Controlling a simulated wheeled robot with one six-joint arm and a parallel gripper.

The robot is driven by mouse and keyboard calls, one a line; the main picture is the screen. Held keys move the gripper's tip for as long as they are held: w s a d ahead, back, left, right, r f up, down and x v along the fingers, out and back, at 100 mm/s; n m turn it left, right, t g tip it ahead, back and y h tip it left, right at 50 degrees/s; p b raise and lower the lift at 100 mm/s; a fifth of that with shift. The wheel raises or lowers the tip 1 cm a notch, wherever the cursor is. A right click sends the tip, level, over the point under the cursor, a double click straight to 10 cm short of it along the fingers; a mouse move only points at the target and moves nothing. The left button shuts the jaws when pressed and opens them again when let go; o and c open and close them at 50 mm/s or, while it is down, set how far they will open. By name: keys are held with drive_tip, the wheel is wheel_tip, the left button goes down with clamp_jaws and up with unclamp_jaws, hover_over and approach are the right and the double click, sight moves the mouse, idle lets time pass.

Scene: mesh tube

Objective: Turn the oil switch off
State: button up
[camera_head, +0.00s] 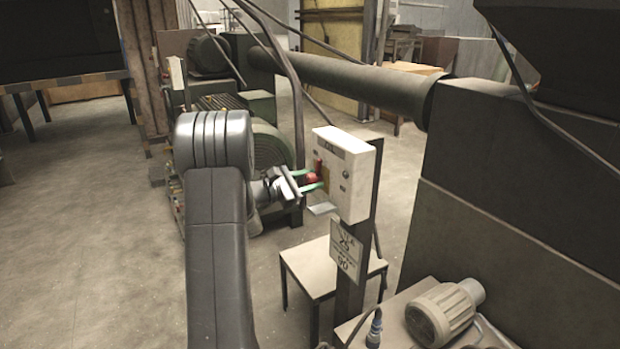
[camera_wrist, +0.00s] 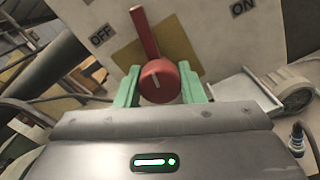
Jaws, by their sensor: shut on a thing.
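The oil switch is a red round knob with a long red lever (camera_wrist: 158,78), on a yellow plate on the white switch box (camera_head: 346,172). In the wrist view the lever points up, tilted slightly left, between the "OFF" label (camera_wrist: 103,36) on the left and the "ON" label (camera_wrist: 243,8) on the right. The knob also shows in the head view (camera_head: 312,178). My gripper (camera_wrist: 160,88) has its green fingers on both sides of the knob and is shut on it. The gripper also shows at the box front in the head view (camera_head: 311,181).
The box stands on a dark post with a paper sign (camera_head: 345,250). A small table (camera_head: 312,270) is below it. A grey motor (camera_head: 444,312) sits at front right. Large dark machinery (camera_head: 500,190) fills the right, with a thick pipe (camera_head: 345,82) behind. Open floor lies left.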

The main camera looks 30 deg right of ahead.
drive_tip(key=shift+n+p, duration=0.5)
drive_tip(key=shift+n, duration=1)
drive_tip(key=o, duration=1)
drive_tip(key=a, duration=0.9)
drive_tip(key=s+a+b, duration=0.1)
drive_tip(key=a, duration=0.4)
drive_tip(key=shift+d, duration=0.2)
drive_tip(key=d, duration=0.9)
drive_tip(key=w+d+p, duration=0.1)
drive_tip(key=d, duration=0.3)
drive_tip(key=shift+d, duration=0.3)
